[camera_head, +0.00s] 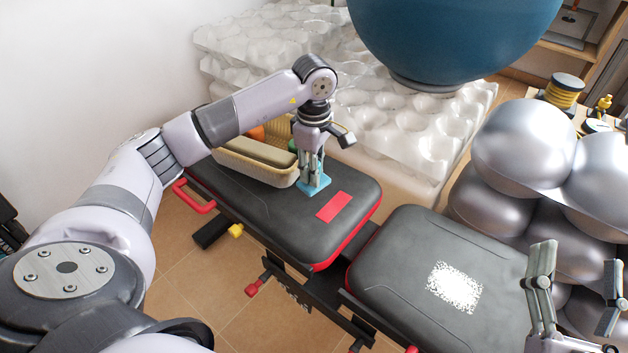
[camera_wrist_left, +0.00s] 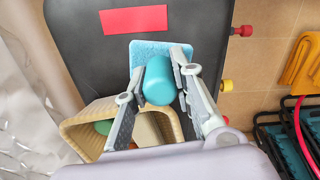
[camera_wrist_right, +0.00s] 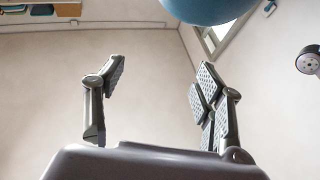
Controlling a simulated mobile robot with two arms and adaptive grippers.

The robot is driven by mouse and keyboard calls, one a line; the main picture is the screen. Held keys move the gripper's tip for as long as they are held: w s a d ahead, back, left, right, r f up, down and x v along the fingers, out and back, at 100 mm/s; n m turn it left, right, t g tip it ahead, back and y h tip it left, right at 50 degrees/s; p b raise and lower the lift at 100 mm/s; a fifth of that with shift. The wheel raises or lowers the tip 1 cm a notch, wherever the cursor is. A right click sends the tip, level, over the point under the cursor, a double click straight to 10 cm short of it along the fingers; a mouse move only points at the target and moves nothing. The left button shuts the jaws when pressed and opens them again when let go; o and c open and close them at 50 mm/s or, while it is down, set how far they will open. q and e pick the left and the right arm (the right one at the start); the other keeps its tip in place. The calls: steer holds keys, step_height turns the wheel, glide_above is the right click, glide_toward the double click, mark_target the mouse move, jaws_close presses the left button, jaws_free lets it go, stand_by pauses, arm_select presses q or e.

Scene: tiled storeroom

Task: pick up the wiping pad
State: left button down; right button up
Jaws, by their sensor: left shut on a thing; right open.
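The wiping pad (camera_head: 318,189) is a light-blue square at the left black bench section, beside a red rectangle. In the left wrist view the pad (camera_wrist_left: 148,47) has a teal rounded handle (camera_wrist_left: 159,82). My left gripper (camera_head: 312,172) points down over the pad, its fingers shut on the handle from both sides. The pad appears at the bench surface; I cannot tell whether it touches. My right gripper (camera_head: 580,283) is open and empty at the lower right; the right wrist view shows only air between its fingers.
A beige basket (camera_head: 254,166) with coloured items stands right beside my left gripper. A red rectangle (camera_head: 333,206) lies on the left bench section. The right bench section (camera_head: 390,262) bears a white speckled patch (camera_head: 455,287). Silver balls (camera_head: 524,150) crowd the right; white foam (camera_head: 420,130) lies behind.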

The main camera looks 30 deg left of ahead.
arm_select(q)
step_height(320, 180, up, 9)
steer(key=shift+p, duration=1.05)
steer(key=shift+r, duration=0.5)
arm_select(e)
step_height(320, 180, down, 12)
steer(key=d+g+h, duration=0.1)
steer(key=g+h, duration=0.1)
steer(key=g, duration=0.5)
steer(key=shift+w+d+h, duration=0.2)
steer(key=shift+d+h, duration=0.1)
steer(key=shift+d, duration=0.05)
